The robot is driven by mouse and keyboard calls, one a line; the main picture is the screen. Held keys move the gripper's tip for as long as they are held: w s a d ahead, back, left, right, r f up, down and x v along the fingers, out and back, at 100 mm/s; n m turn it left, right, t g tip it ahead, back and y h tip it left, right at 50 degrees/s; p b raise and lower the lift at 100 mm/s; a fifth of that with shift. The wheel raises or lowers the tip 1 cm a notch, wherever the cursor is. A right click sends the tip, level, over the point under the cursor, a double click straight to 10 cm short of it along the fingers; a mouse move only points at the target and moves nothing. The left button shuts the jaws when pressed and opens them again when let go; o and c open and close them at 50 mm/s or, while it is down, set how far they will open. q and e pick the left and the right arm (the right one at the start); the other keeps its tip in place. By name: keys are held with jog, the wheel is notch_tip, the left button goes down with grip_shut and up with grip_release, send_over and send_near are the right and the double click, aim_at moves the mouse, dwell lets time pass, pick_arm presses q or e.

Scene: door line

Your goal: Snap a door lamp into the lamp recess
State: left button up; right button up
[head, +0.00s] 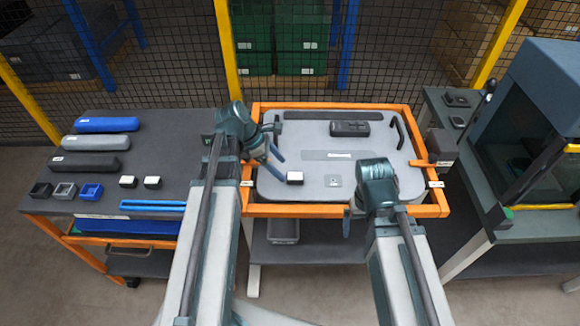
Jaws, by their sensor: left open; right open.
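A door lamp (295,177), a small dark block with a white top, is at the lower left of the grey door panel (300,140). My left gripper (282,171) is open, its blue fingers just left of that lamp; I cannot tell whether they touch it. A small square fitting (333,181) to the lamp's right looks like the lamp recess. Two similar white-topped lamps (128,181) (152,182) stand on the left table. My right gripper (348,222) is by the frame's front edge, mostly hidden behind its own wrist, and is open.
An orange frame (330,106) surrounds the panel, which carries a black handle part (349,129). The left table (185,140) holds long trim pieces (107,125), small square cups (65,190) and blue strips (152,205). A glazed machine (530,100) stands at right.

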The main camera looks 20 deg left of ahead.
pick_arm(q)
jog(key=w+p+v, duration=0.1)
jog(key=p+v, duration=0.2)
jog(key=v, duration=0.3)
jog(key=shift+s+a+h, duration=0.2)
jog(key=shift+s+h, duration=0.05)
jog(key=shift+h, duration=0.05)
jog(key=shift+w+d, duration=0.1)
jog(key=shift+d, duration=0.2)
jog(key=c, duration=0.4)
jog(key=d+y+p, duration=0.1)
jog(key=d, duration=0.1)
jog(key=w+d+g+y+p, duration=0.1)
jog(key=d+y, duration=0.1)
jog(key=w+d+g+y+p, duration=0.1)
jog(key=d+y, duration=0.1)
jog(key=shift+w+d+f+p, duration=0.1)
jog(key=shift+w+p, duration=0.05)
jog(key=shift+p, duration=0.15)
grip_shut()
jog(key=shift+w+d+y, duration=0.2)
jog(key=shift+d+y, duration=0.2)
jog(key=shift+y, duration=0.2)
